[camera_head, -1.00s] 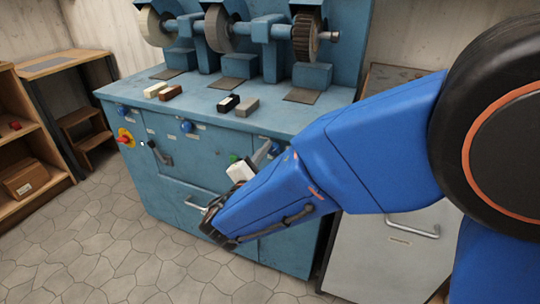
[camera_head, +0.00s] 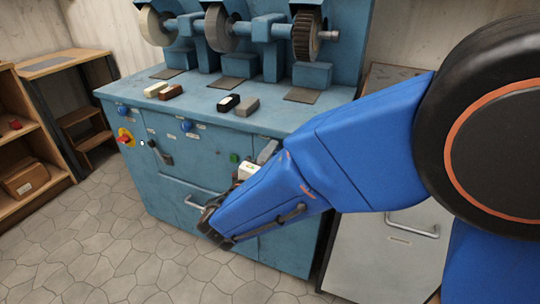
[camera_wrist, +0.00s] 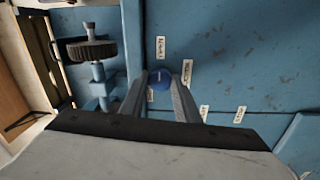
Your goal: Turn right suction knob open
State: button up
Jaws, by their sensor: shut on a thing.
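The right suction knob (camera_wrist: 159,80) is a round blue knob on the front of the blue machine. In the wrist view it sits between the two grey fingers of my gripper (camera_wrist: 159,88), which is shut on it. A thin light mark shows on its face, but its exact turn is hard to read. In the head view my arm hides this knob, and only part of my gripper (camera_head: 268,152) shows near the cabinet front. Two other blue knobs, a left one (camera_head: 122,110) and a middle one (camera_head: 187,126), show further left on the same front.
A green button (camera_head: 234,157) sits beside my gripper. A red knob on a yellow plate (camera_head: 125,137) and a dark lever switch (camera_head: 160,152) are further left. Polishing blocks (camera_head: 245,106) lie on the machine top. A grey cabinet (camera_head: 385,262) stands right. The floor at left is clear.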

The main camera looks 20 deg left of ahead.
dwell(0.4)
jog(key=o, duration=1)
jog(key=shift+o, duration=0.2)
jog(key=shift+s, duration=0.1)
jog(key=s+a, duration=0.1)
jog(key=s, duration=1.6)
jog(key=shift+s+a+f, duration=0.15)
jog(key=shift+a+f, duration=0.05)
jog(key=shift+f, duration=0.2)
